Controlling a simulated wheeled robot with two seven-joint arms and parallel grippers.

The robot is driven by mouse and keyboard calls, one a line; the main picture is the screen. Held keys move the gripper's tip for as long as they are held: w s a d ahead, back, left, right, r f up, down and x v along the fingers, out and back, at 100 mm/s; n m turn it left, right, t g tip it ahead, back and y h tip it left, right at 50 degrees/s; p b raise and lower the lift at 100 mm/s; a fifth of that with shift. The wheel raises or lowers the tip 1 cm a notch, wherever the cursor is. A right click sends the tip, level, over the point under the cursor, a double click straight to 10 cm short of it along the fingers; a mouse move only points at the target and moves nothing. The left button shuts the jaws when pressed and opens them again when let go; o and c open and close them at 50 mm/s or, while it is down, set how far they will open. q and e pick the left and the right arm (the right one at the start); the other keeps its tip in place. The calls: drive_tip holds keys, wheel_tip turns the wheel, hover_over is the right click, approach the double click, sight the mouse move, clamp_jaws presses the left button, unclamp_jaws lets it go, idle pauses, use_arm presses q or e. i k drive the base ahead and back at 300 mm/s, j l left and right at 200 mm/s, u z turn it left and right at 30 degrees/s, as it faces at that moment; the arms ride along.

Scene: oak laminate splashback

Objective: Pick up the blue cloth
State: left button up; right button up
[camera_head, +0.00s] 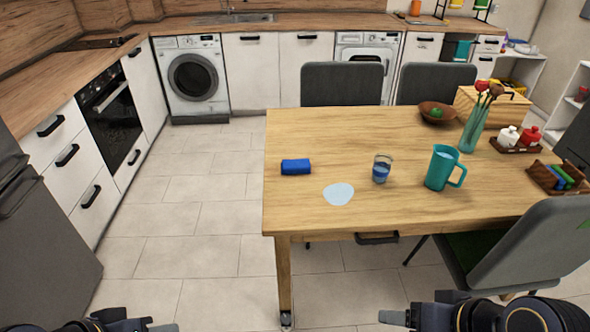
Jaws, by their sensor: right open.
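The blue cloth (295,167) is a small folded block lying on the wooden table (330,140), near its left edge. My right gripper (388,318) is at the bottom edge of the view, in front of the table and well apart from the cloth. It is open, and no object shows in it. My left gripper (160,327) is at the bottom left, over the floor, far from the cloth. It is cut off by the frame, so its jaws cannot be judged.
A pale puddle (339,194) lies right of the cloth on the table. A glass (382,168) and a teal pitcher (443,168) stand further right. Grey chairs (342,84) are behind, and another chair (530,245) is at the right front. Floor left of the table is clear.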

sight(294, 166)
drive_tip(key=i+j+z, duration=0.15)
drive_tip(key=i+j, duration=1.55)
